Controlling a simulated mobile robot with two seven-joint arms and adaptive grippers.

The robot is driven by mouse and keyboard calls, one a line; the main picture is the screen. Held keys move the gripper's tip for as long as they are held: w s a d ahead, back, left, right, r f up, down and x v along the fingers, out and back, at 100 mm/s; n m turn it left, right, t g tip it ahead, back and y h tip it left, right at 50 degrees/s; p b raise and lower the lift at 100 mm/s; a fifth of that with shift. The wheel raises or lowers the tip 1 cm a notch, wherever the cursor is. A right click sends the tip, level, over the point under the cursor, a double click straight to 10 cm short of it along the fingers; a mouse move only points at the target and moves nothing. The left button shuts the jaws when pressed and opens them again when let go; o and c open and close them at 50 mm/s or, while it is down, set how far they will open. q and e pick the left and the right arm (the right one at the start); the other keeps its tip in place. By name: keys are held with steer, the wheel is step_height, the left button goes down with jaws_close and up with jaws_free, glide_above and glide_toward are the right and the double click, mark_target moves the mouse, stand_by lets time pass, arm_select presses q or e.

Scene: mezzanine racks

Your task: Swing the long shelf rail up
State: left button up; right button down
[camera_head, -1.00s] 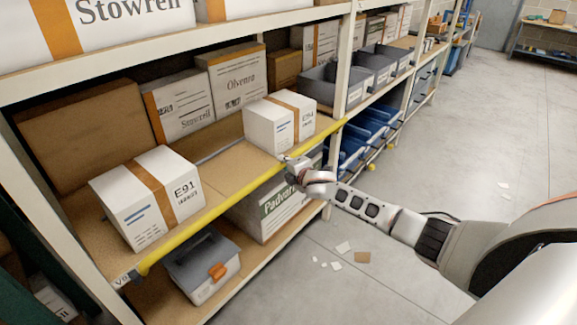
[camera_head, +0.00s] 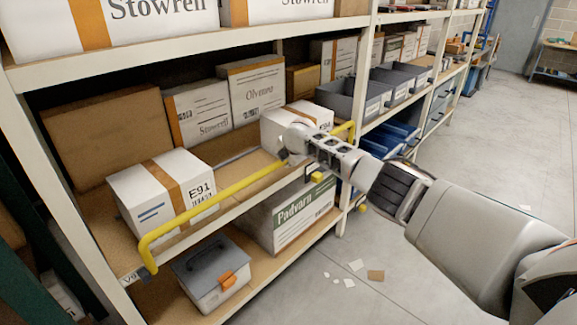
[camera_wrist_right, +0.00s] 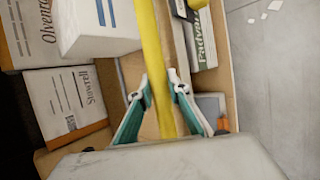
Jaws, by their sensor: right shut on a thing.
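The long yellow shelf rail (camera_head: 215,202) stands raised above the front edge of the middle shelf, with its bent left end (camera_head: 147,255) at the left post. My right gripper (camera_head: 286,160) is at the rail, right of its middle. In the right wrist view the rail (camera_wrist_right: 150,45) runs between the two fingers of the right gripper (camera_wrist_right: 163,92), which are closed around it. My right forearm hides part of the rail; its right end shows beside the right post (camera_head: 346,130). My left gripper is not in view.
A white box marked E91 (camera_head: 150,205) and another white box (camera_head: 285,125) stand on the shelf behind the rail. Below are a grey toolbox (camera_head: 208,275) and a Padvorn box (camera_head: 290,212). Paper scraps (camera_head: 357,265) lie on the otherwise clear floor.

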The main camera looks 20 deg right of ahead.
steer(key=shift+w+f+g, duration=0.1)
steer(key=shift+w+g, duration=0.1)
steer(key=shift+g, duration=0.1)
steer(key=shift+a+b, duration=0.1)
steer(key=shift+b, duration=0.2)
steer(key=c, duration=2)
jaws_free()
steer(key=shift+o, duration=0.5)
steer(key=shift+w, duration=0.15)
steer(key=v, duration=1.2)
steer(key=shift+a, duration=0.1)
